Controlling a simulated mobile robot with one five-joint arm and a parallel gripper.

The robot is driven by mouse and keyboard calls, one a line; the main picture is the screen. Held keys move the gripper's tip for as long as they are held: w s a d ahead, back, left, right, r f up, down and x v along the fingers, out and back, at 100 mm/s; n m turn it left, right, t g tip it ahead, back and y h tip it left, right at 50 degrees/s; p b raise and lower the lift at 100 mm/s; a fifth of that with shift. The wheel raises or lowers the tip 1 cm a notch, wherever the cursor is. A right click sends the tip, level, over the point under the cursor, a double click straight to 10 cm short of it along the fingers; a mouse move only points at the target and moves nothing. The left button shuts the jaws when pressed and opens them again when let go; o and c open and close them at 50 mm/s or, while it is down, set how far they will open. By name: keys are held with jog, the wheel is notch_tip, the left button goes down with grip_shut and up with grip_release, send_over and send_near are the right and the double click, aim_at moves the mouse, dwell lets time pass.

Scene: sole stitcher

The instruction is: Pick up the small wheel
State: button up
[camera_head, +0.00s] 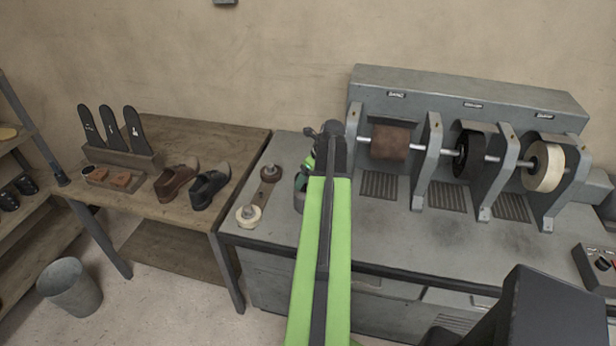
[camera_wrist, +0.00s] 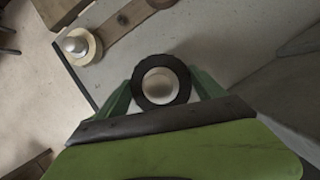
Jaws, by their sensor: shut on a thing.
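The small wheel (camera_wrist: 141,87) shows in the wrist view as a black ring with a pale round middle. My gripper (camera_wrist: 160,88) is shut on it, with one green finger on each side. In the head view my green arm reaches over the grey bench, and my gripper (camera_head: 303,178) is partly hidden by the arm. I cannot tell whether the wheel touches the bench top.
A wooden strip (camera_wrist: 122,27) with a cream wheel (camera_head: 249,215) and a brown wheel (camera_head: 270,172) lies left of my gripper. The grey machine (camera_head: 470,95) with its large wheels stands to the right. A wooden table (camera_head: 150,208) with shoes is at the left.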

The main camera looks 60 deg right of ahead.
notch_tip(320, 180, up, 5)
jog(key=p, duration=0.4)
jog(key=shift+f, duration=0.15)
jog(key=s+d+r+p, duration=0.2)
jog(key=s+r+p, duration=0.3)
jog(key=s, duration=0.6)
jog(key=shift+s+d+r+p, duration=0.15)
jog(key=shift+d+r+p, duration=0.25)
jog(key=shift+p, duration=0.05)
